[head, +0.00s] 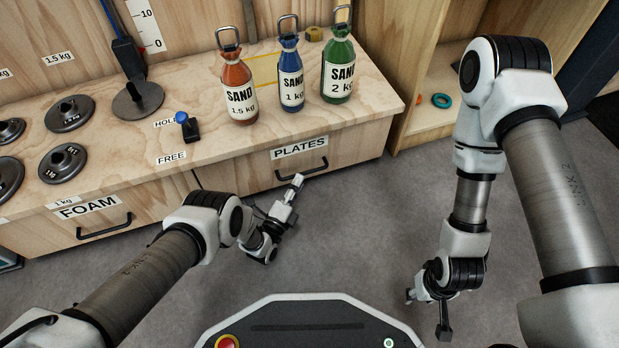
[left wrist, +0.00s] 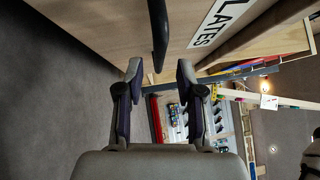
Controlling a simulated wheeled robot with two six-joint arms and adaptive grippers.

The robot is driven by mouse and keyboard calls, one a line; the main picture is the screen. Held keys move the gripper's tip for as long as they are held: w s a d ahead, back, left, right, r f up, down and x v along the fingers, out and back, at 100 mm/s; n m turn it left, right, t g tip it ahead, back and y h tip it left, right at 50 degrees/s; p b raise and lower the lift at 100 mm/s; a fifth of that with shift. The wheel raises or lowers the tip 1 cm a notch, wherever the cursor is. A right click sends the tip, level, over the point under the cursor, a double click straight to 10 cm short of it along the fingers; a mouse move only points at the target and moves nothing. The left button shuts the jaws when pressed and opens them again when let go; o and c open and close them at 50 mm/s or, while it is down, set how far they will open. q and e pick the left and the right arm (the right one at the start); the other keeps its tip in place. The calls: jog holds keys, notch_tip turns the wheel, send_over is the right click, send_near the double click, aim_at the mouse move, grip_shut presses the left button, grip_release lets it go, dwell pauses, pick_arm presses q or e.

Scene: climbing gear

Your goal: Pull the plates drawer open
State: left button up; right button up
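The plates drawer (head: 348,152) is a wooden front at the right of the bench, shut or nearly so, under a "PLATES" label (head: 300,147). Its black bar handle (head: 302,168) shows just beyond my left gripper (head: 294,184). In the left wrist view, the handle (left wrist: 158,32) runs down from the top edge, its lower end in line with the gap between the fingertips of my open left gripper (left wrist: 159,72). Whether it lies between them in depth is unclear; no contact shows. My right gripper (head: 428,302) hangs low over the floor, away from the bench; its finger opening is unclear.
The foam drawer (head: 65,228) is left of the plates drawer. Red (head: 238,90), blue (head: 291,78) and green (head: 338,70) sand bottles stand on the bench top. Several weight plates lie at its left. A hold/free switch (head: 188,127) sits near the front. The grey floor before the drawer is clear.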

aim_at(303, 174)
pick_arm(q)
jog(key=b+x, duration=0.1)
jog(key=x, duration=0.3)
jog(key=shift+w+f, duration=0.1)
jog(key=shift+f, duration=0.05)
grip_shut()
